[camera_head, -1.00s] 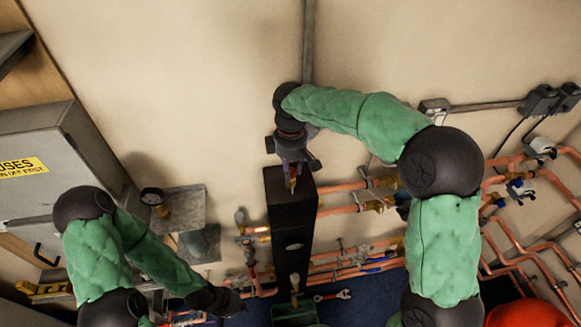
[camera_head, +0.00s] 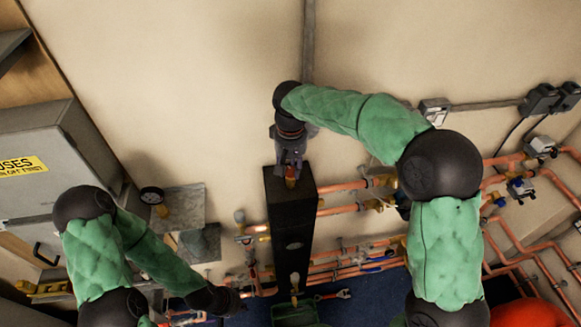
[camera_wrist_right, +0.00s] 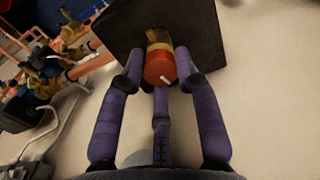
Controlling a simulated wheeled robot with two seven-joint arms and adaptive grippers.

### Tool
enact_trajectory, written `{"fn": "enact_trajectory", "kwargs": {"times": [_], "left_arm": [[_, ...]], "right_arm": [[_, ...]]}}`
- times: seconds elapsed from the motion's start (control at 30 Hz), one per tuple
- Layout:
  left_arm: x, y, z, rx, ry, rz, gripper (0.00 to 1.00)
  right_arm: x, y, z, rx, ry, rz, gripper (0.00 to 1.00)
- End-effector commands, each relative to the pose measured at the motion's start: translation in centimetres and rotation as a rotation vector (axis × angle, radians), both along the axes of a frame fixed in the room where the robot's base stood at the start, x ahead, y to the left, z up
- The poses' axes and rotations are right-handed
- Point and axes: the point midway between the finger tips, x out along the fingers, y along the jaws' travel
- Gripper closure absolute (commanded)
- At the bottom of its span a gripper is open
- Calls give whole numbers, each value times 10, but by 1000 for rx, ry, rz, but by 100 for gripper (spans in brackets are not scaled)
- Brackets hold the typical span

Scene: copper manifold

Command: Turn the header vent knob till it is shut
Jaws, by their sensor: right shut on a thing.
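The header vent knob is a red round cap with a white mark (camera_wrist_right: 160,68). It sits on a brass fitting (camera_wrist_right: 158,38) at the top of the tall black header (camera_head: 291,225). In the head view the red knob (camera_head: 291,172) shows just below my right gripper (camera_head: 290,168). In the right wrist view my right gripper's purple fingers (camera_wrist_right: 160,80) are shut on the knob, one on each side, with a third part beneath it. My left gripper (camera_head: 228,302) hangs low at left, away from the knob; its jaws are too small and dark to read.
Copper pipes with valves (camera_head: 340,187) run right of the header. A pressure gauge (camera_head: 152,195) and grey bracket stand at left, beside a grey fuse cabinet (camera_head: 50,160). A red-handled wrench (camera_head: 333,295) lies low near the header. The wall above the header is mostly bare.

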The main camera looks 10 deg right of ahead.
Motion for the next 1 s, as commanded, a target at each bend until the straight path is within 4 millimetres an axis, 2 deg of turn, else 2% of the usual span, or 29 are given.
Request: {"fn": "enact_trajectory", "kwargs": {"times": [0.43, 1.0], "left_arm": [[0, 0, -3, 0, 0, 0, 100], [0, 0, -3, 0, 0, 0, 100]], "right_arm": [[-1, 1, -2, -1, 5, -284, 100], [-1, 1, -2, -1, 5, -352, 100]]}}
